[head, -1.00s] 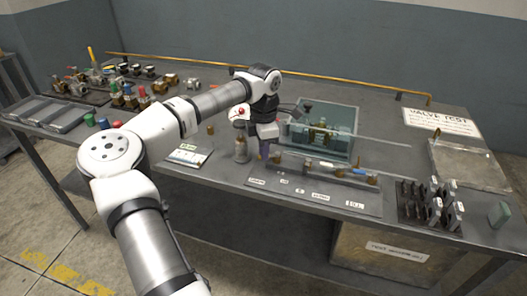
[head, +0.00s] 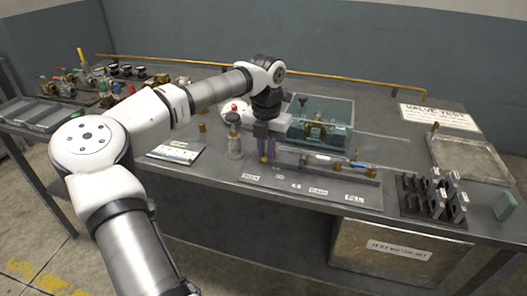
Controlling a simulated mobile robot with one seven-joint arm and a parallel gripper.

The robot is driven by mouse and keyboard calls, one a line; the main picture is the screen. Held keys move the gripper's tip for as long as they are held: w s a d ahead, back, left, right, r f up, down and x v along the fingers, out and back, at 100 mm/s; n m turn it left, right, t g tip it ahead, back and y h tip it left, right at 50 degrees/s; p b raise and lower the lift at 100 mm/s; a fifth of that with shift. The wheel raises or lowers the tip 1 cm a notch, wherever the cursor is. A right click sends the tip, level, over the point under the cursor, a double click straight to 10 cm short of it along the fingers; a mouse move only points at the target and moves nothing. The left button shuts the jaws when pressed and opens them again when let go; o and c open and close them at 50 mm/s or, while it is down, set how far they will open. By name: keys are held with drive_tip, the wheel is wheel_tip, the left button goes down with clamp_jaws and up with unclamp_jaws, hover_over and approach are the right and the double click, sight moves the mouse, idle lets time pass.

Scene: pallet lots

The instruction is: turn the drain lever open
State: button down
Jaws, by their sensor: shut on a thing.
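The test rig is a low plate (head: 300,190) with small labels along its front and a horizontal pipe line (head: 320,160) above it. A blue piece (head: 360,165) sits near the line's right end. My gripper (head: 266,152) points down at the line's left end, with its purple-tinted fingers shut. What lies between the fingers is mostly hidden; by its place at the rig's left end I take it for the drain lever. The lever's angle cannot be made out, and the labels are too small to read surely.
A clear teal box (head: 335,112) stands right behind the gripper. A bottle-like fitting (head: 234,140) stands close on the left. A rack of dark plates (head: 432,197) and a shallow tray (head: 470,160) are at the right. A card (head: 175,152) lies left.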

drive_tip(key=shift+d+n, duration=0.15)
drive_tip(key=shift+n, duration=0.35)
drive_tip(key=c, duration=1.5)
unclamp_jaws()
drive_tip(key=shift+d, duration=0.1)
drive_tip(key=shift+o, duration=0.2)
wheel_tip(320, 180, up, 14)
drive_tip(key=b, duration=0.1)
drive_tip(key=shift+s+f, duration=0.1)
